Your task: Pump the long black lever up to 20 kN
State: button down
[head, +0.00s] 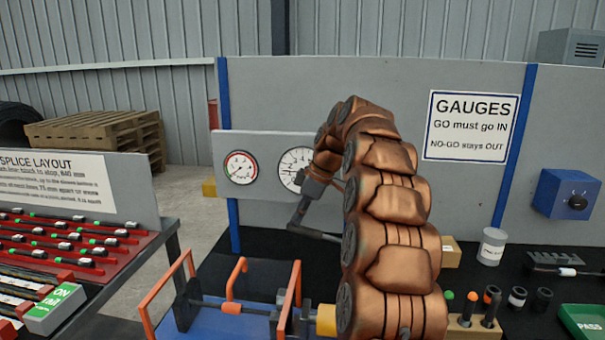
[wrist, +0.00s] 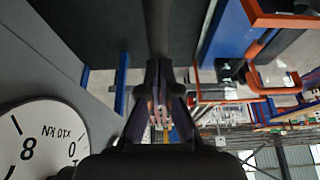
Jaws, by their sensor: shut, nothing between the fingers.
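My copper-coloured arm arches over the bench, and my gripper (head: 300,212) points down in front of the gauge panel (head: 265,200). The gripper also shows in the wrist view (wrist: 160,105), with its fingers closed together and nothing held. A long dark lever (head: 318,234) runs right from near the fingertips and passes behind my arm. In the wrist view the dark bar (wrist: 158,30) lines up with the fingers; I cannot tell whether they touch. The large white dial (head: 291,167) is partly hidden by my arm. In the wrist view the dial (wrist: 40,140) reads "x10 kN", upside down; its needle is not clear.
A smaller red-rimmed gauge (head: 240,167) sits left of the large dial. Orange frames (head: 236,275) stand on a blue base (head: 235,325) in front. Right are a white cup (head: 491,246), plug gauges in a wooden block (head: 468,325) and a green PASS tray (head: 585,322).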

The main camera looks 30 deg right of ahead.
aim_at(296, 230)
jog(key=shift+w+a+f+b, duration=0.1)
jog(key=shift+f+b, duration=0.4)
jog(key=shift+f, duration=0.25)
jog(key=shift+w+a+f+b, duration=0.1)
jog(key=shift+f+b, duration=0.55)
jog(key=shift+b, duration=0.05)
jog(key=shift+f+b, duration=0.6)
jog(key=shift+f, duration=0.05)
